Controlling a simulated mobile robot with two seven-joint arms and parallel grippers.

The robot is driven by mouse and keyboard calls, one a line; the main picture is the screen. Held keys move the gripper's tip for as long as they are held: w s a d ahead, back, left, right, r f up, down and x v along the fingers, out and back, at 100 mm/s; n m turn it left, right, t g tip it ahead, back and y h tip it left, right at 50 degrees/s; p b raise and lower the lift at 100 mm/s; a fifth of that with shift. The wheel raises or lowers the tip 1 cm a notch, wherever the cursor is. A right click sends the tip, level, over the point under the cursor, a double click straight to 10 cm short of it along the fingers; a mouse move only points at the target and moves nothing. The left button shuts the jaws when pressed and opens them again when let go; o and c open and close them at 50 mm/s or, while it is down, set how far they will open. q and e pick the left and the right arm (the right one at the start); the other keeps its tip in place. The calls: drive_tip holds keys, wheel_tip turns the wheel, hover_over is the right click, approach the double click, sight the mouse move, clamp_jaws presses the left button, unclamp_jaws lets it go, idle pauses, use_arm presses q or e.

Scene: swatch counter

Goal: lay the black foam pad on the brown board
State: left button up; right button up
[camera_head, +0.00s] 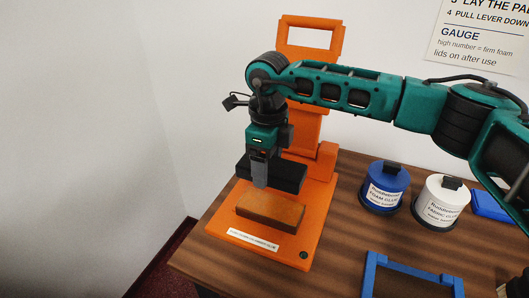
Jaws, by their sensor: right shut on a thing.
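The black foam pad (288,177) is a dark block just behind and above the brown board in the picture. My right gripper (259,175) points down and is shut on the pad, with one finger showing in front of it. The brown board (270,210) lies flat on the base of the orange press (222,217). The pad looks held above the base, apart from the board, but the gap under it is hard to judge. My left gripper is not in view.
A blue-lidded jar (386,184) and a white-lidded jar (440,200) stand right of the press on the wooden counter (345,215). A blue frame (412,276) lies at the front. The upright of the orange press (305,120) rises behind the pad.

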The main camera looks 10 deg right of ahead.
sight(268, 204)
drive_tip(key=shift+s+f, duration=0.15)
drive_tip(key=shift+f, duration=0.15)
drive_tip(key=shift+f+b, duration=0.45)
drive_tip(key=shift+f, duration=0.2)
wheel_tip(268, 204, down, 6)
drive_tip(key=b, duration=0.3)
drive_tip(key=shift+r, duration=0.25)
drive_tip(key=shift+f, duration=0.15)
use_arm(q)
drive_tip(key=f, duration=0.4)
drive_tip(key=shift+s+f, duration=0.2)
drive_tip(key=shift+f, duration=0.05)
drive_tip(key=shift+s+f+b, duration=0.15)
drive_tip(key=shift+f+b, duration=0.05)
drive_tip(key=shift+b, duration=0.15)
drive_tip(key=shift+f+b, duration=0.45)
drive_tip(key=shift+b, duration=0.1)
use_arm(e)
drive_tip(key=shift+f, duration=0.55)
drive_tip(key=o, duration=1.1)
